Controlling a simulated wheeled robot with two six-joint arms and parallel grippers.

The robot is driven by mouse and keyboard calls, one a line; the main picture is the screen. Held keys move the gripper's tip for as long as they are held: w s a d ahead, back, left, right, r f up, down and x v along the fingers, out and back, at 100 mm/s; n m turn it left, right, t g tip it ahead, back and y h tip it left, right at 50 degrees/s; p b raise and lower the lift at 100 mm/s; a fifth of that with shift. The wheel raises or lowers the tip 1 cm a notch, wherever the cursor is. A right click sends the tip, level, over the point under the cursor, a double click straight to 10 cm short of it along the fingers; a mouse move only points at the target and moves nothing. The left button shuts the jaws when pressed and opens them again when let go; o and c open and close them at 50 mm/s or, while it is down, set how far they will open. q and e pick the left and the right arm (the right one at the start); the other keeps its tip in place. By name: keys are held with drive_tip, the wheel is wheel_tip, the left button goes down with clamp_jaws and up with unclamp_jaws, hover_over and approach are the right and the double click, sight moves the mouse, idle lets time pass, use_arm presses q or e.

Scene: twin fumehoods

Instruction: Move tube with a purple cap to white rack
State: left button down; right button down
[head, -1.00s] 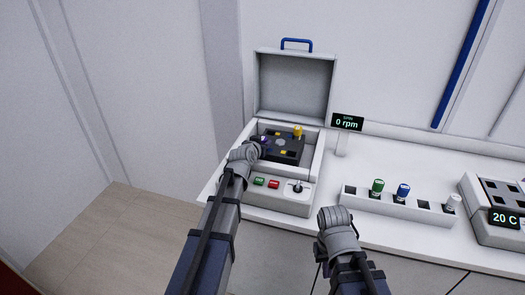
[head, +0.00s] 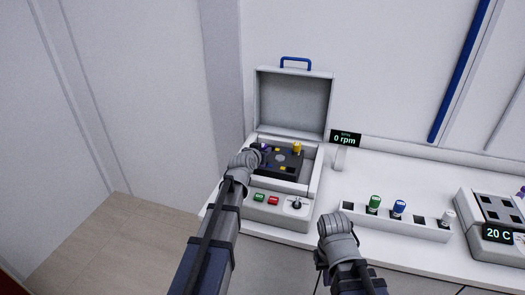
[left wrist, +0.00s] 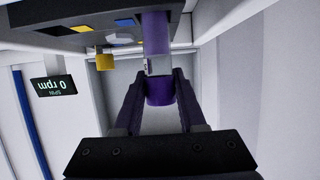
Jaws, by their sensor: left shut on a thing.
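My left gripper (left wrist: 160,90) is shut on the purple cap (left wrist: 160,93) of a tube (left wrist: 157,45). In the left wrist view the tube runs from the fingers to the black rotor (left wrist: 90,33); whether its end is still inside a hole is unclear. In the head view my left gripper (head: 259,153) is at the left side of the rotor (head: 290,160), hiding most of the tube. The white rack (head: 380,224) on the counter holds tubes with green (head: 375,202), blue (head: 399,207) and white (head: 448,216) caps. My right gripper (head: 330,222) is left of the rack; its fingers are hidden.
The centrifuge lid (head: 294,103) stands open behind the rotor. A yellow-capped tube (head: 297,147) is in the rotor. A display (head: 345,138) reads 0 rpm. A block (head: 497,213) with a 20 C display stands at right, a purple item (head: 521,190) at its edge.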

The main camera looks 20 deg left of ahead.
use_arm(q)
drive_tip(key=shift+r+p, duration=3.7)
drive_tip(key=shift+r, duration=0.65)
drive_tip(key=shift+r+p, duration=1.5)
wheel_tip(320, 180, up, 3)
drive_tip(key=p, duration=0.3)
drive_tip(key=shift+f, duration=0.1)
